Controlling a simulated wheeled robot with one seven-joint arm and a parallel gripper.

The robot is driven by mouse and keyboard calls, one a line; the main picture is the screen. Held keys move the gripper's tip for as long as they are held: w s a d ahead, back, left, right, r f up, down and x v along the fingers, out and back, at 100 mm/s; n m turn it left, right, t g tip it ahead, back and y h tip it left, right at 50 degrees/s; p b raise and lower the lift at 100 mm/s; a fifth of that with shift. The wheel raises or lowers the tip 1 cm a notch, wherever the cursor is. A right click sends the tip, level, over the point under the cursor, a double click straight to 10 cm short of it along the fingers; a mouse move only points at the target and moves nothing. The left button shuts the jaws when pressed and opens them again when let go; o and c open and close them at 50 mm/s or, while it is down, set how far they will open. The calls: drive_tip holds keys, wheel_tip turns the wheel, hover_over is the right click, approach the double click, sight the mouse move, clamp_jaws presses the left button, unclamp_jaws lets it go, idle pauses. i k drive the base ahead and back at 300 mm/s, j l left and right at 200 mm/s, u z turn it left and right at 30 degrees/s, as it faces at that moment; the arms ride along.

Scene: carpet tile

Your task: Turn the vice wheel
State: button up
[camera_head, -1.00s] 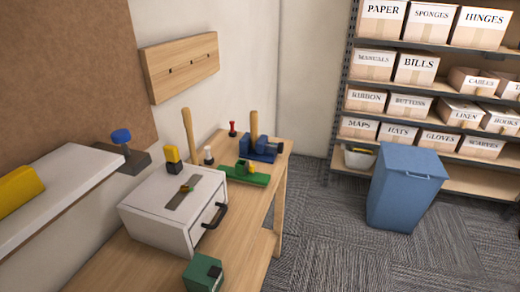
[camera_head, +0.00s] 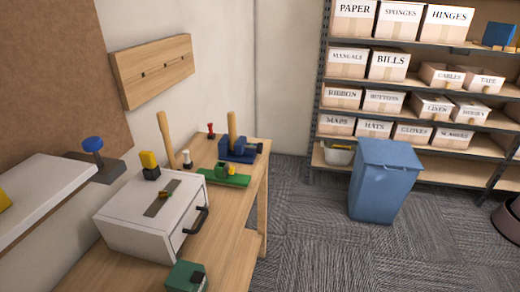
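A blue object that looks like a bench vice (camera_head: 236,155) stands at the far end of the wooden workbench, with a wooden handle rising upright at it. It is small in view, and I cannot make out a wheel on it. A round blue knob (camera_head: 93,144) sits on a dark bracket at the end of the white shelf at the left; I cannot tell whether it is a wheel. My gripper is not in view.
The workbench (camera_head: 234,208) holds a white drawer box (camera_head: 120,222), a green tool (camera_head: 222,176), a green block (camera_head: 180,276) and small upright tools. A blue bin (camera_head: 383,182) stands before shelving with labelled boxes (camera_head: 390,66). Carpet right of the bench is clear.

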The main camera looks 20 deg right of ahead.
sight(259, 147)
drive_tip(key=u, duration=0.4)
drive_tip(key=i+l+u, duration=0.15)
drive_tip(key=l+u, duration=0.25)
drive_tip(key=i+l+u, duration=0.1)
drive_tip(key=l+u, duration=0.3)
drive_tip(key=i+l+u, duration=0.1)
drive_tip(key=l+u, duration=0.15)
drive_tip(key=u, duration=0.15)
